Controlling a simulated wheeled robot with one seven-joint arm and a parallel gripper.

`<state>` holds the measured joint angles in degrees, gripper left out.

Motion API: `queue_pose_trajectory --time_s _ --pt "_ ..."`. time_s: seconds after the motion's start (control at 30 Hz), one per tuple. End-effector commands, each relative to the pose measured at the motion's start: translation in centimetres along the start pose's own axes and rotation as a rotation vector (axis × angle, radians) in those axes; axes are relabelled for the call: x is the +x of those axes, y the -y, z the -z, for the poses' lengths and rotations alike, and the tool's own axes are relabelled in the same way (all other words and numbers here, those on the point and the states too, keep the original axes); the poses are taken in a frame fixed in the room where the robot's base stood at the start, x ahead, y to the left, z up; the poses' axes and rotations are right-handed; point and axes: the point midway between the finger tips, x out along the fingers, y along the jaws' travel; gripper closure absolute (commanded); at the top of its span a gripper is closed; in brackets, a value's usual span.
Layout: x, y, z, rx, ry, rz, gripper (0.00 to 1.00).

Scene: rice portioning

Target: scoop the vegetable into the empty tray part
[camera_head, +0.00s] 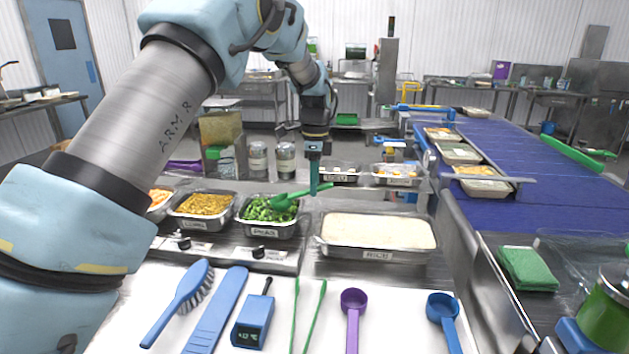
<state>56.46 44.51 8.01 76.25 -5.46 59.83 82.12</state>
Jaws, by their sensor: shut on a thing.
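My gripper (314,188) is shut on the handle of a green scoop (283,202). The scoop's bowl end is over or in the pan of green peas (268,235), marked PEAS; whether it holds peas is too small to tell. Several portion trays stand on the blue conveyor: the near tray (486,187), a middle tray (460,153) and a far tray (442,134). The near tray shows orange and pale food; I cannot tell which part is empty.
A rice pan (378,254) is right of the peas, and a lentil pan (196,221) is left of them. Two pans stand behind. Tools including a purple scoop (353,300) and a blue scoop (442,309) lie in front. A metal rail borders the conveyor (545,165).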

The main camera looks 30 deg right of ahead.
Motion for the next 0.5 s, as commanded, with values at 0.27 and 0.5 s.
queue_pose_trajectory --time_s 0.27,0.5 --pt "3.1 0.0 0.0 0.001 0.001 0.000 1.00" --pt "3.8 0.0 -1.2 -0.002 0.000 0.000 1.00"
